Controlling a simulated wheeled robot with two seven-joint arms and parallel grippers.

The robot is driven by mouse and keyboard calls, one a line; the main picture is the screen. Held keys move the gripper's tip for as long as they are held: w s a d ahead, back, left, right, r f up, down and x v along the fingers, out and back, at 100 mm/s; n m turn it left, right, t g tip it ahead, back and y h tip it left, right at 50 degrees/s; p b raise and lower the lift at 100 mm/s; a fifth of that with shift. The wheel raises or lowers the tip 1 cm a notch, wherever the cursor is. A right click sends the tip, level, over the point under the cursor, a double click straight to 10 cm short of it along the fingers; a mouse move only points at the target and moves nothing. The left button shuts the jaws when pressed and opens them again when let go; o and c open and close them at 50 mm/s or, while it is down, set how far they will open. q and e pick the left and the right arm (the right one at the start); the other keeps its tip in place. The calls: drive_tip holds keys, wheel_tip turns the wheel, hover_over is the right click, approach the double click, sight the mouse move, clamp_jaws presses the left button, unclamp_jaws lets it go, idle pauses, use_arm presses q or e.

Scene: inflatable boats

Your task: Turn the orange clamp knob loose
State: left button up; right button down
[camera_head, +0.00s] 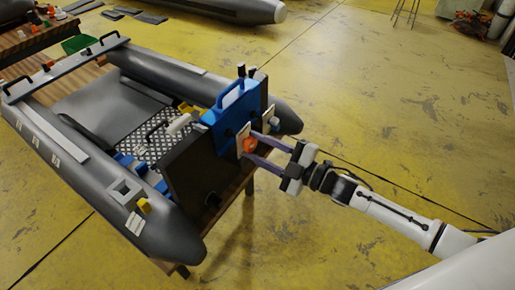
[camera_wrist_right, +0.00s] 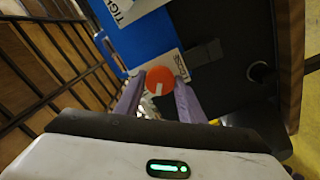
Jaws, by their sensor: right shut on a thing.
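The orange clamp knob (camera_head: 248,146) sits on the outer face of the dark transom board (camera_head: 192,165), below the blue clamp bracket (camera_head: 232,104). It also shows in the right wrist view as a round orange disc (camera_wrist_right: 160,81) with a small pale mark on it. My right gripper (camera_head: 252,143) reaches in from the right, its two purple fingers on either side of the knob. In the right wrist view the fingertips (camera_wrist_right: 158,82) are closed on the knob's sides. Part of the knob is hidden by the fingers. My left gripper is not in view.
The grey inflatable boat (camera_head: 172,232) rests on a wooden stand (camera_head: 231,192). Pale label plates lie beside the knob, one in the wrist view (camera_wrist_right: 171,66). The yellow floor (camera_head: 390,110) to the right is mostly clear. A bench with small items stands at the upper left.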

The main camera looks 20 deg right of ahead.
drive_tip(key=n+b, duration=0.1)
drive_tip(key=n, duration=0.3)
drive_tip(key=shift+f+b, duration=0.2)
drive_tip(key=shift+b, duration=0.1)
drive_tip(key=n+b, duration=0.1)
drive_tip(key=n, duration=0.2)
drive_tip(key=shift+r, duration=0.1)
drive_tip(key=shift+r+n, duration=0.15)
drive_tip(key=shift+n, duration=0.15)
